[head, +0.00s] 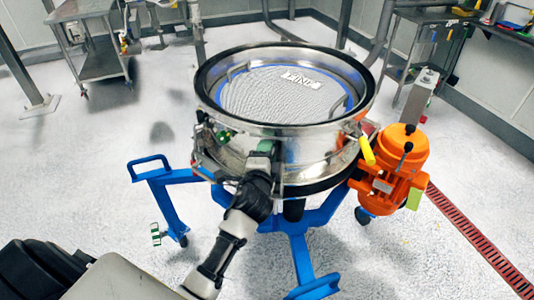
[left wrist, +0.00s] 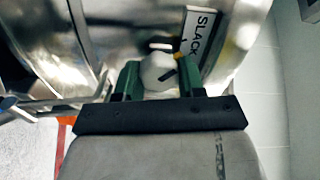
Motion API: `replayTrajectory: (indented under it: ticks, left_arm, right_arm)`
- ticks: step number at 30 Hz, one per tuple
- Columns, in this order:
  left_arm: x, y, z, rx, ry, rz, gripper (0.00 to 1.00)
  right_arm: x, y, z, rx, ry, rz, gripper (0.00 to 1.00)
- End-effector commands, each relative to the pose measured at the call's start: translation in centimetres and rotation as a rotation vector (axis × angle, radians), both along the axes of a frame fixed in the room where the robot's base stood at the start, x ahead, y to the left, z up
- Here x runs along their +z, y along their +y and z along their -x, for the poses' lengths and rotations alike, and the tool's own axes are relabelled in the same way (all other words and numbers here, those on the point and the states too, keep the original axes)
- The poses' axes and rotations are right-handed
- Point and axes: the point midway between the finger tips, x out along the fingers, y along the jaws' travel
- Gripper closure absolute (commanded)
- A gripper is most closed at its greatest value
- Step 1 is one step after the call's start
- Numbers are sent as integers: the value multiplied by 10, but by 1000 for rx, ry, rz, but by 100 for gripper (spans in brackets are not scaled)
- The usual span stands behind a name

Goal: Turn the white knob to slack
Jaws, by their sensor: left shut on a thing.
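The steel sifter drum (head: 290,150) stands in the middle of the head view. My left gripper (head: 264,152) reaches its near side. In the left wrist view the green fingers of my left gripper (left wrist: 158,82) are on both sides of the round white knob (left wrist: 157,66), shut on it. The knob bears a short black line, slanted up to the right. The label reading SLACK (left wrist: 199,38) is on the steel just right of the knob. A small orange-yellow piece (left wrist: 181,56) shows between them. In the head view the knob is hidden by my gripper.
The sifter stands on a blue frame (head: 300,250) with legs spread outward. An orange motor (head: 400,160) is at its right side, with a yellow handle (head: 367,150) near it. A steel cart (head: 95,50) stands at the back left. The white floor at the left is clear.

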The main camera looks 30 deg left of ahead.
Motion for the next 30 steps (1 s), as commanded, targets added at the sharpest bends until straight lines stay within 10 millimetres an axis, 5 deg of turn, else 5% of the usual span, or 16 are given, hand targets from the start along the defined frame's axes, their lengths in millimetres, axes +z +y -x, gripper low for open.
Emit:
replayTrajectory:
  ticks: [4,5,10,20,30]
  left_arm:
    - [-1,0,0,1,1,4,84]
    - [-1,0,0,1,1,4,59]
    - [-1,0,0,0,1,2,35]
    - [-1,-2,4,0,1,1,35]
    - [-4,-19,63,-1,2,4,35]
  right_arm:
    - [0,0,0,0,0,0,35]
    - [0,0,0,0,0,0,35]
    - [0,0,0,0,0,0,35]
    - [-1,0,0,0,1,0,35]
    - [-13,0,0,0,1,0,35]
